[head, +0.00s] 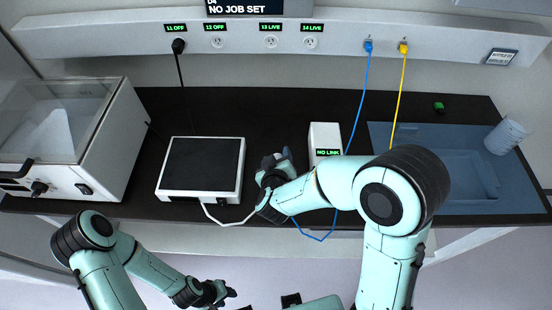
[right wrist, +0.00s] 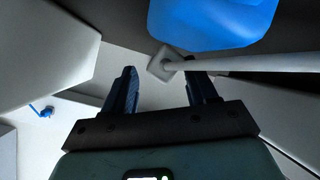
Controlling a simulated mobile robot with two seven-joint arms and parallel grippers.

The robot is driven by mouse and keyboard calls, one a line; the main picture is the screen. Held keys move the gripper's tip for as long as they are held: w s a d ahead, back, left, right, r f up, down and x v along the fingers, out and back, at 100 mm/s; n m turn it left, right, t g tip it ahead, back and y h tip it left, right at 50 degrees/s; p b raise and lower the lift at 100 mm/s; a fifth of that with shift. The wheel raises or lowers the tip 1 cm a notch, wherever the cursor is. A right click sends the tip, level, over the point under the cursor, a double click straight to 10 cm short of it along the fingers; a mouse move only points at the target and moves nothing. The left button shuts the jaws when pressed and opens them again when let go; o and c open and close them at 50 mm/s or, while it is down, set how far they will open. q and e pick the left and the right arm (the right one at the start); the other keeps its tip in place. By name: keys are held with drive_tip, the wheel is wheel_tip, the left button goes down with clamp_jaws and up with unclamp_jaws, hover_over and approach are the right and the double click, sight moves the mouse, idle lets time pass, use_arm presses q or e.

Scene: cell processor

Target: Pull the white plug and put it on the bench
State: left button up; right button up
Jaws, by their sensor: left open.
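In the right wrist view a small white square plug (right wrist: 160,65) shows near the gap between the fingertips of my right gripper (right wrist: 163,80), with a thick white cable running off to the right. The fingers stand apart and do not visibly touch it. In the head view my right gripper (head: 276,160) is over the bench (head: 270,120), right of the dark-topped white box (head: 201,194). A white cable (head: 228,223) runs from that box towards my right wrist; its end is hidden there. My left gripper (head: 216,293) is open and empty in front of the bench.
A white block reading NO LINK (head: 323,140) stands close right of my right gripper. A blue cable (head: 361,100) and yellow cable (head: 398,95) hang from the rear rail. A clear-lidded machine (head: 105,130) is left, a blue basin (head: 470,205) right. A blue object (right wrist: 210,20) looms near the wrist camera.

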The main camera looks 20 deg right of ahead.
drive_tip(key=shift+s+a+f, duration=0.1)
drive_tip(key=shift+a+f, duration=0.15)
drive_tip(key=shift+s+a+r, duration=0.15)
drive_tip(key=shift+s+r, duration=0.05)
drive_tip(key=shift+s, duration=0.15)
drive_tip(key=v, duration=0.7)
drive_tip(key=shift+r+p, duration=0.3)
drive_tip(key=shift+p, duration=0.1)
drive_tip(key=b+v, duration=0.1)
drive_tip(key=v, duration=0.4)
drive_tip(key=shift+s+d+f+b, duration=0.1)
drive_tip(key=shift+d+f+b, duration=0.05)
drive_tip(key=shift+d+b, duration=0.15)
use_arm(q)
drive_tip(key=shift+s+f, duration=0.45)
drive_tip(key=shift+f, duration=0.2)
